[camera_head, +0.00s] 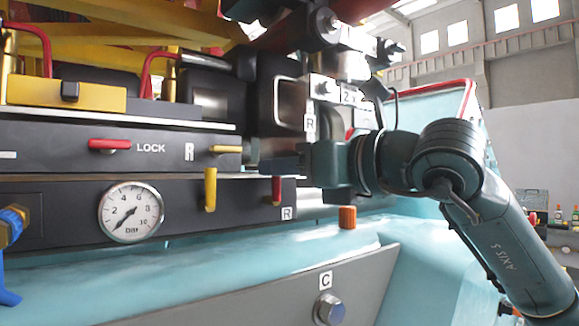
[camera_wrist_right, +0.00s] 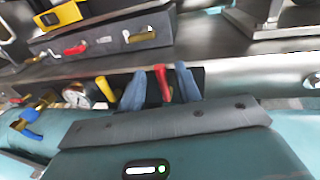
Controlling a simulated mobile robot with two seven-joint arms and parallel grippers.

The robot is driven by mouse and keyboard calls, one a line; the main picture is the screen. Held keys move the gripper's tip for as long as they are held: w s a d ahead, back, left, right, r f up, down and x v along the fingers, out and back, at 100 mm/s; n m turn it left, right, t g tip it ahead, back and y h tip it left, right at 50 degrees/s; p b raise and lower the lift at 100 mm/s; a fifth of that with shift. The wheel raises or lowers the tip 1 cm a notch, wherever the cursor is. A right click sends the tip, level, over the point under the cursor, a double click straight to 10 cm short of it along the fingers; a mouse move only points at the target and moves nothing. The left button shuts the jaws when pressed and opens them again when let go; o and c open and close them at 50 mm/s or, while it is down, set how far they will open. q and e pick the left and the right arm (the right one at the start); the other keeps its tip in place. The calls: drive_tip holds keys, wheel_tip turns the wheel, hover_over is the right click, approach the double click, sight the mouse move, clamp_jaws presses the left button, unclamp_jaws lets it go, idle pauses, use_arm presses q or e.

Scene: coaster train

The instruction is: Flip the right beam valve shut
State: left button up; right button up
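A red lever (camera_head: 277,188) hangs down from the dark lower beam (camera_head: 70,200), beside a white R tag (camera_head: 287,213). The right gripper (camera_head: 283,163) comes in from the right and overlaps the lever's upper part. In the right wrist view the red lever (camera_wrist_right: 162,84) stands between two blue-grey fingers, which are apart with gaps on both sides. I see no firm contact with the lever. The lever's pivot is partly hidden in the head view. My left gripper is not in view.
A yellow lever (camera_head: 210,188) hangs close to the left of the red one. A pressure gauge (camera_head: 131,212) is further left. Above are a red LOCK handle (camera_head: 110,145) and a short yellow handle (camera_head: 225,149). An orange knob (camera_head: 347,216) stands right below the gripper.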

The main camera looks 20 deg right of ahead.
use_arm(q)
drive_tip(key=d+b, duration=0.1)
drive_tip(key=b, duration=0.2)
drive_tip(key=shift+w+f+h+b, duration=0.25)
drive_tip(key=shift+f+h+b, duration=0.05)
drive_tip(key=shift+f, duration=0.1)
use_arm(e)
drive_tip(key=v, duration=1.3)
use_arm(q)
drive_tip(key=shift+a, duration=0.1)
use_arm(e)
drive_tip(key=shift+s+f, duration=0.1)
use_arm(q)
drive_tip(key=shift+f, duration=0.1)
use_arm(e)
drive_tip(key=shift+d, duration=0.1)
